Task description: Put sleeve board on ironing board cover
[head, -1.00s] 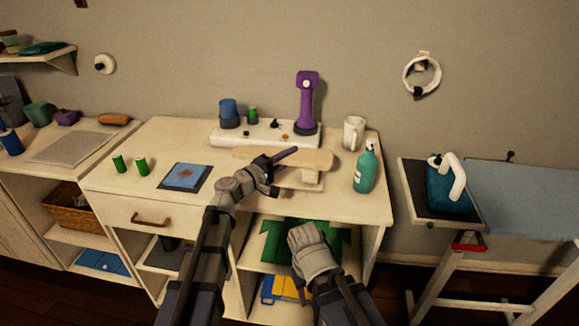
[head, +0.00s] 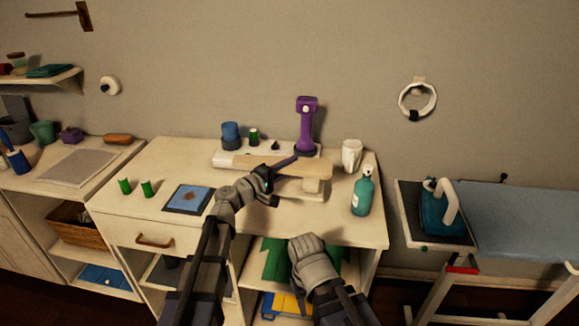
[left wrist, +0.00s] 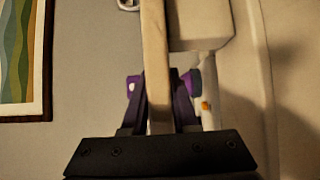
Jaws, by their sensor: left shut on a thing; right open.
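The sleeve board (head: 303,171) is a pale wooden board on a smaller lower base, at the back right of the white dresser top. My left gripper (head: 272,178) is shut on its left part. In the left wrist view, the board's narrow edge (left wrist: 157,60) stands between the two dark purple fingers (left wrist: 160,100). I cannot tell whether its base touches the dresser. The ironing board cover (head: 530,215) is the grey-blue surface at the far right, away from the sleeve board. My right gripper (head: 312,258) is low before the dresser's open shelf, empty; its fingertips are hard to see.
A purple steamer (head: 306,125), blue cup (head: 230,135), white mug (head: 352,155) and teal bottle (head: 363,193) stand close around the sleeve board. An iron (head: 440,210) sits on the dark rest at the ironing board's left end. The cover's visible middle is clear.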

